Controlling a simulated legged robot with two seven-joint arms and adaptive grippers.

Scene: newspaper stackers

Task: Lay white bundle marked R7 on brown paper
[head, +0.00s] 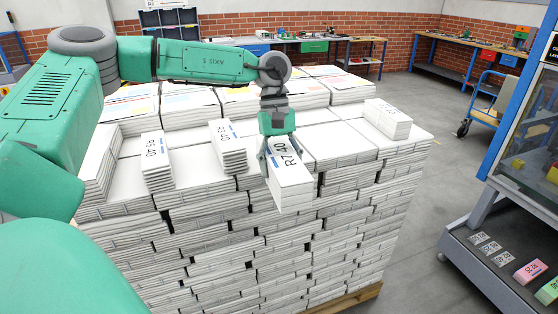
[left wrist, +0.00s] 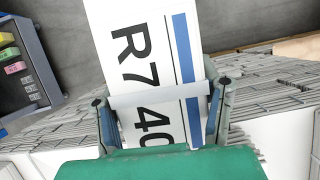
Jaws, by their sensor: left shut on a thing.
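The white bundle marked R7 40 (head: 291,184) hangs at the front edge of the big paper stack. My left gripper (head: 277,150) comes down from above and is shut on it, with a finger on each side. In the left wrist view the bundle (left wrist: 139,60) shows its R7 print and a blue stripe between the two fingers (left wrist: 160,100). Whether its underside touches the stack is unclear. My right gripper is not in view.
The tall stack (head: 240,220) stands on a wooden pallet (head: 350,298). On it stand other white bundles, marked R5 40 (head: 155,162) and similar (head: 228,147), and one at the right (head: 388,118). A grey trolley (head: 470,270) at right carries pink (head: 530,271) and green bundles. Floor between is clear.

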